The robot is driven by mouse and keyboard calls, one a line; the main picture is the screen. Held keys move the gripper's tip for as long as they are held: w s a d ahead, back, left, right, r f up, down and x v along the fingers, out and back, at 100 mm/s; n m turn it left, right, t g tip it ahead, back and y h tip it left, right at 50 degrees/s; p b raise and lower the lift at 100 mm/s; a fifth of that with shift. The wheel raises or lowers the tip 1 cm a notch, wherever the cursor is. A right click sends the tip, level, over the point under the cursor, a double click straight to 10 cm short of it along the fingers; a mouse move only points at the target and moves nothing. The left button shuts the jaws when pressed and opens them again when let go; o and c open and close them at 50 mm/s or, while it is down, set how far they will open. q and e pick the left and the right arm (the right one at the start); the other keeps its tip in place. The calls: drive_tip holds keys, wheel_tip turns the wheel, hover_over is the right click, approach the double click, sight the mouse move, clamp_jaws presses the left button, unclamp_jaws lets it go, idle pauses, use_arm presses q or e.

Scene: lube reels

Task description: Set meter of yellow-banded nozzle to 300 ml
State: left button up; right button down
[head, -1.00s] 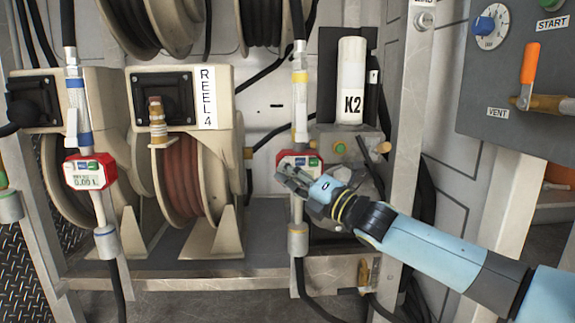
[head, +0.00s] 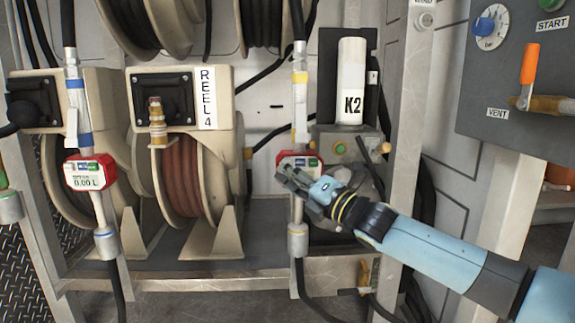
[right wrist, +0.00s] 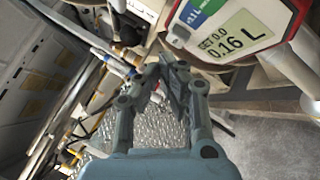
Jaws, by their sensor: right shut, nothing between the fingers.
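The yellow-banded nozzle (head: 300,92) hangs upright in the middle of the head view. Its red meter (head: 300,160) sits below the band, partly hidden behind my right gripper (head: 284,176). In the right wrist view the meter (right wrist: 285,12) fills the top right, tilted. Its display (right wrist: 232,38) reads 0.16 L, with a smaller line above that looks like "SET 0.0". My right gripper (right wrist: 163,78) is shut and empty, its fingers in front of and beside the meter. Whether they touch it cannot be told. My left gripper is not in view.
A blue-banded nozzle (head: 78,100) with a red meter (head: 90,172) showing 0.00 L hangs at the left. Reel 4 (head: 185,178) stands between the nozzles. A white K2 cylinder (head: 351,80) and a grey control panel (head: 500,125) are to the right.

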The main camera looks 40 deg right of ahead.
drive_tip(key=shift+w, duration=0.1)
drive_tip(key=shift+w+d, duration=0.2)
drive_tip(key=shift+w, duration=0.05)
drive_tip(key=shift+w+d+b, duration=0.4)
drive_tip(key=shift+w+b, duration=0.15)
drive_tip(key=shift+w, duration=0.05)
idle(1.0)
idle(0.4)
drive_tip(key=shift+s+a+p, duration=0.3)
drive_tip(key=shift+s+p, duration=0.15)
drive_tip(key=shift+s, duration=0.05)
drive_tip(key=shift+s+a+p, duration=0.3)
drive_tip(key=shift+s+p, duration=0.15)
drive_tip(key=shift+s, duration=0.05)
